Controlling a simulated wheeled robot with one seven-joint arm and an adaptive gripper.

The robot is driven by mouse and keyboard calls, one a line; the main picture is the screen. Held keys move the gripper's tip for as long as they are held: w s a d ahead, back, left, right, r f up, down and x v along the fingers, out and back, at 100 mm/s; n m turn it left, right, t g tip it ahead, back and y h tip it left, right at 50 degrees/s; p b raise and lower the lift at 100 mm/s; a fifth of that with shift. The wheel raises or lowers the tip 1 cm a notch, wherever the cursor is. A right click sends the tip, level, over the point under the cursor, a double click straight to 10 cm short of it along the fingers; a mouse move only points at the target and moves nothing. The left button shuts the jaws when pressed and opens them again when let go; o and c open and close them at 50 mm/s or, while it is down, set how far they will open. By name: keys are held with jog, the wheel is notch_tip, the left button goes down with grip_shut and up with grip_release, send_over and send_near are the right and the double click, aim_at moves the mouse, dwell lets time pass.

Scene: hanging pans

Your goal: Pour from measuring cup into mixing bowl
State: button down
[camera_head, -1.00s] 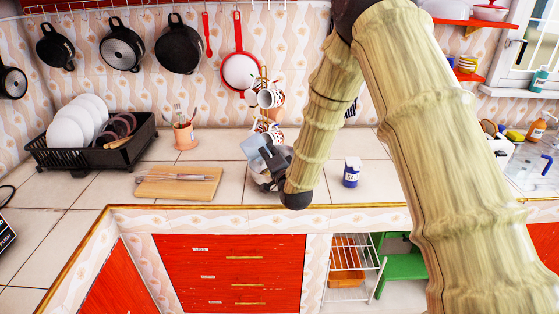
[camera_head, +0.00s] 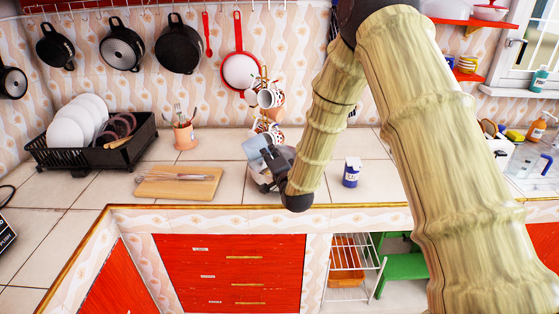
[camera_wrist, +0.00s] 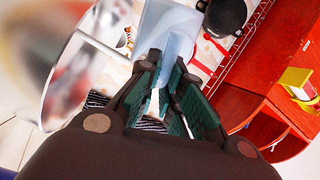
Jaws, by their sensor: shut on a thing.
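My gripper (camera_head: 268,157) is over the counter, right of the cutting board, and mostly hidden by its own dark parts and my arm. It is shut on a pale bluish see-through vessel, which I take as the measuring cup (camera_head: 256,143). In the wrist view the cup (camera_wrist: 170,32) stands out beyond the green-padded fingers (camera_wrist: 165,80). A pale rounded shape below the gripper looks like the mixing bowl (camera_head: 259,187), largely covered. In the wrist view a wide, shiny round rim at left is probably this bowl (camera_wrist: 82,75). The cup's contents cannot be made out.
A cutting board (camera_head: 180,183) with a utensil lies left of the gripper. A small blue-and-white container (camera_head: 351,173) stands to the right. Hanging mugs (camera_head: 267,98) are close behind. A dish rack (camera_head: 92,145) is at far left. The counter front is clear.

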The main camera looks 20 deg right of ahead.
jog(key=shift+d+f+m, duration=0.3)
jog(key=shift+d+m, duration=0.15)
jog(key=shift+d, duration=0.1)
jog(key=shift+d+f+m, duration=0.3)
jog(key=shift+d+m, duration=0.15)
jog(key=shift+d, duration=0.05)
jog(key=shift+w+d+m, duration=0.1)
jog(key=shift+d+m, duration=0.15)
jog(key=shift+m, duration=0.45)
jog(key=shift+d+r+m+b, duration=0.15)
jog(key=shift+d+m+b, duration=0.25)
jog(key=shift+m+b, duration=0.65)
dwell(0.6)
jog(key=shift+a+p, duration=0.1)
jog(key=shift+p, duration=0.25)
jog(key=shift+a+n+p, duration=0.3)
jog(key=shift+n+p, duration=0.05)
jog(key=shift+n, duration=0.4)
